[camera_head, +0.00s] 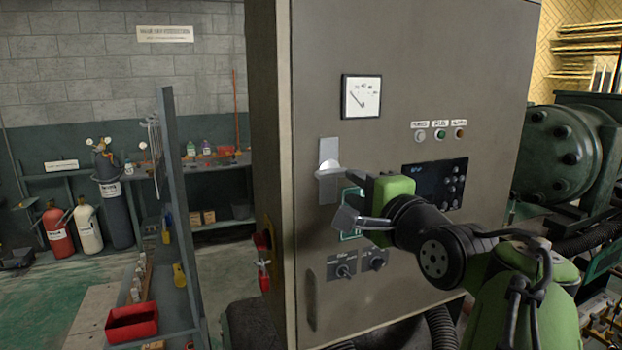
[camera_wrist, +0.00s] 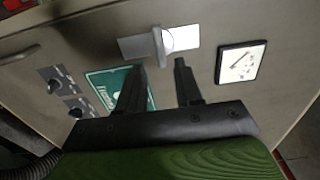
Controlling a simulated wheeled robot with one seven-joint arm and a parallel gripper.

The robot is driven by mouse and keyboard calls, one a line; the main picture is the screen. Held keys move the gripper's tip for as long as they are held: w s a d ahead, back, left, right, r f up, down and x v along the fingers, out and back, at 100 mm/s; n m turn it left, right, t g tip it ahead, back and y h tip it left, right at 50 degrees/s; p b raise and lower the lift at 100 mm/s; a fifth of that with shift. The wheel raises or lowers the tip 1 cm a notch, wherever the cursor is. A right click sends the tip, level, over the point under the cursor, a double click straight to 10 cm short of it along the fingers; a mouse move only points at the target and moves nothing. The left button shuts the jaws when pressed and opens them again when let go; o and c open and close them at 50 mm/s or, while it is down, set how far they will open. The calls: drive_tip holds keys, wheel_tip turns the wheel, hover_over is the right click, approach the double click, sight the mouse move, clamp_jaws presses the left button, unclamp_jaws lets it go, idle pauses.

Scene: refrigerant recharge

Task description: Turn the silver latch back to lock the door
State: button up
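The silver latch (camera_head: 328,171) is on the left part of the grey cabinet door (camera_head: 400,105). Its handle lies crosswise over a pale upright plate. In the wrist view the latch handle (camera_wrist: 158,46) shows just beyond my fingertips, roughly in line with the gap between them. My gripper (camera_head: 345,197) is in front of the door, slightly right of and below the latch. In the wrist view my gripper (camera_wrist: 161,66) has its two dark fingers apart with nothing between them. It looks close to the handle; I see no clear contact. The door looks closed.
A gauge (camera_head: 361,96) is above the latch. A dark display panel (camera_head: 435,183) and dark knobs (camera_head: 345,270) are on the same door. A green sign (camera_wrist: 115,88) is partly behind my fingers. A grey post and shelf with a red bin (camera_head: 132,323) stand left of the cabinet.

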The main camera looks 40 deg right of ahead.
sight(336, 175)
drive_tip(key=p+x, duration=0.1)
drive_tip(key=x, duration=0.5)
drive_tip(key=shift+w, duration=0.1)
clamp_jaws()
